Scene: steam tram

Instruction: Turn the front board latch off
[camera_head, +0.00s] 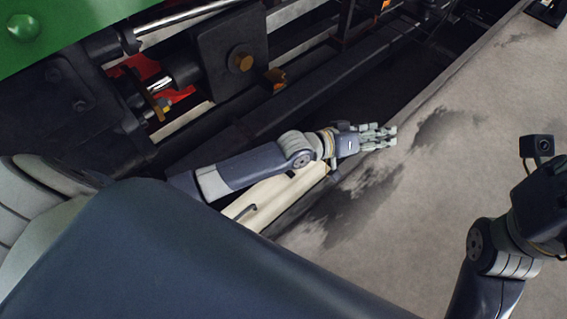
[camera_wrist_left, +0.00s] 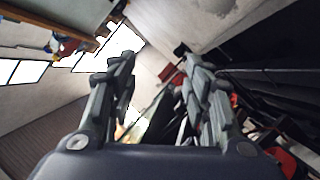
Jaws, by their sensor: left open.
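I cannot pick out the front board latch for certain in either view. In the head view a small dark hooked piece (camera_head: 245,212) sits on a cream panel (camera_head: 285,192) below my left forearm; I cannot tell whether it is the latch.
Dark tram running gear (camera_head: 230,60) with rods and bolts fills the upper left, under a green panel (camera_head: 60,25). The left wrist view shows bright windows (camera_wrist_left: 110,48) and dark tram parts on the right (camera_wrist_left: 275,90).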

